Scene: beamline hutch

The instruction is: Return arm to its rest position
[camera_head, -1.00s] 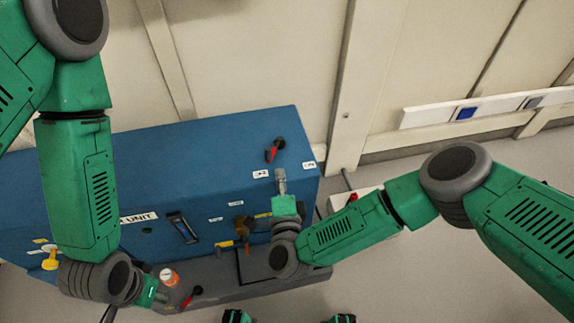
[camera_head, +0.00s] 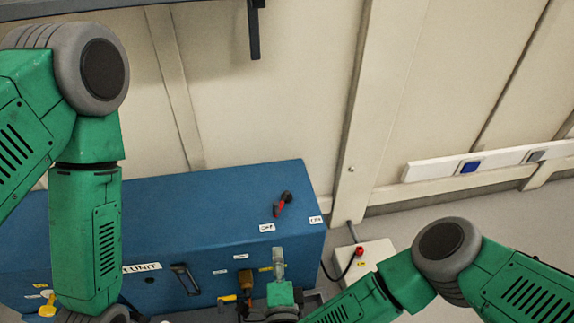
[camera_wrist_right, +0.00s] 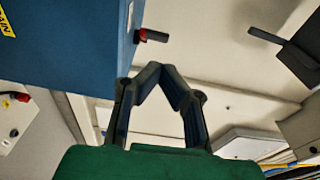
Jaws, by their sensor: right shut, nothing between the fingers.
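My right gripper (camera_head: 278,254) is in front of the blue unit's front face in the head view, near its right end. Its grey fingers point up in the picture and hold nothing. In the right wrist view, the dark fingers of the right gripper (camera_wrist_right: 161,70) meet at their tips with no object between them. My right arm comes in from the lower right, with its wrist at the bottom edge. My left arm hangs down on the left, and its gripper is below the picture.
The blue unit (camera_head: 215,195) stands against the pale wall, with a red-and-black handle (camera_head: 283,203) on top. A white box with a red button (camera_head: 372,258) sits right of it. A dark shelf (camera_head: 140,7) crosses the top left. Floor shows at right.

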